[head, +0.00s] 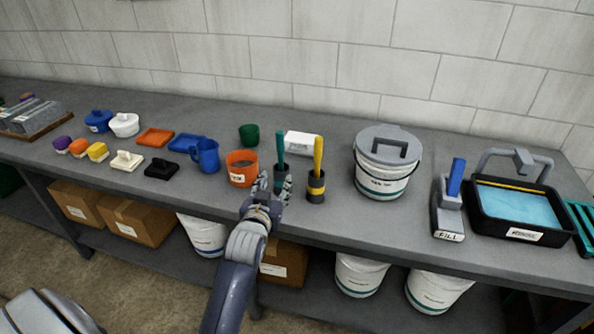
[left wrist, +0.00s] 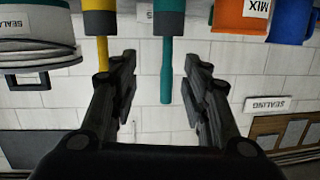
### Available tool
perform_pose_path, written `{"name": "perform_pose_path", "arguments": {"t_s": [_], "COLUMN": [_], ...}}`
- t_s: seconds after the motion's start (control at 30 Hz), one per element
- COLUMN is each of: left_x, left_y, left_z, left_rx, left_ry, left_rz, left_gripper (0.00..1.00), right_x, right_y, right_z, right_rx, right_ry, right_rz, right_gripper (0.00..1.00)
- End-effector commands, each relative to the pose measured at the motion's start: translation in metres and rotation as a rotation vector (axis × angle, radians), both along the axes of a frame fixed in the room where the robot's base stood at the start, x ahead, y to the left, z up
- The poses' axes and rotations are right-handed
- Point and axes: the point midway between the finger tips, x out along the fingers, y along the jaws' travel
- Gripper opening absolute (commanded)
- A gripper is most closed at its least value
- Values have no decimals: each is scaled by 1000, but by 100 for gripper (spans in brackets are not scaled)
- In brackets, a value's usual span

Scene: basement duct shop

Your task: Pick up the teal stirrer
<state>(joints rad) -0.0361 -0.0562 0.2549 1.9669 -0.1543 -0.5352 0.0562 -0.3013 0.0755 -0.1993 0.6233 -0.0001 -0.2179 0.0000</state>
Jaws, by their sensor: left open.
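The teal stirrer (head: 280,149) stands upright in a dark holder (head: 283,172) near the front edge of the bench. My left gripper (head: 268,188) is at that holder, just in front and to its left in the head view. In the left wrist view, which is upside down, the teal stirrer (left wrist: 166,70) hangs between the two open fingers of my left gripper (left wrist: 163,85), with gaps on both sides. A yellow stirrer (head: 318,155) stands in its own dark holder (head: 316,187) just to the right. My right gripper is not in view.
An orange MIX container (head: 241,168) stands close on the left, with a blue jug (head: 206,156) beyond it. A lidded white bucket (head: 383,170) stands to the right, then a FILL block (head: 447,220) and a black tray of blue liquid (head: 484,222).

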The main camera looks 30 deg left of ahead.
Motion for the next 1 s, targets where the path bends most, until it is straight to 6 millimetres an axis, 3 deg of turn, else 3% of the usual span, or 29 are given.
{"name": "perform_pose_path", "arguments": {"t_s": [0.03, 0.1, 0.23, 0.6, 1.0], "left_x": [7, 12, 17, 59, 86], "left_y": [10, 20, 31, 48, 53], "left_z": [20, 41, 60, 62, 64], "left_rx": [5, 13, 24, 26, 24], "left_ry": [-63, -129, -187, -190, -189], "left_rz": [23, 47, 68, 69, 68], "left_gripper": [43, 43, 43, 43, 43], "right_x": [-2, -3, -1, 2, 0], "right_y": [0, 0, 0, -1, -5], "right_z": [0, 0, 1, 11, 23], "right_rx": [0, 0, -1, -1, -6], "right_ry": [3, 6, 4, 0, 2], "right_rz": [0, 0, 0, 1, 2], "right_gripper": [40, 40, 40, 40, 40]}}
